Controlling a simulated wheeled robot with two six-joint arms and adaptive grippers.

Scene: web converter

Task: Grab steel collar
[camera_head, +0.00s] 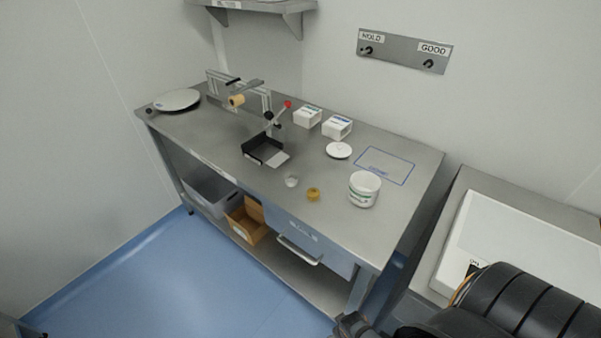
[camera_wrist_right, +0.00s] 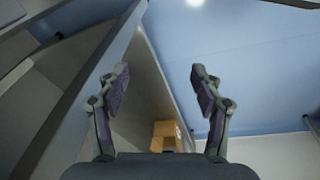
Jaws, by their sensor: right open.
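A small silvery-grey collar (camera_head: 291,181), which looks like the steel one, sits on the metal bench top (camera_head: 225,170) near its front edge. A brass-coloured collar (camera_head: 313,194) sits just to its right. My right gripper is open and empty in the right wrist view (camera_wrist_right: 160,85), with floor and the bench's lower shelf beyond its fingers. In the head view my right arm comes in at the bottom right, low at the bench's front right corner, well apart from the collars. The collars are not visible in the wrist view. My left gripper is not in view.
A drawer handle (camera_head: 299,251) juts out in front. A cardboard box (camera_head: 247,222) and grey bin (camera_head: 208,192) sit below.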

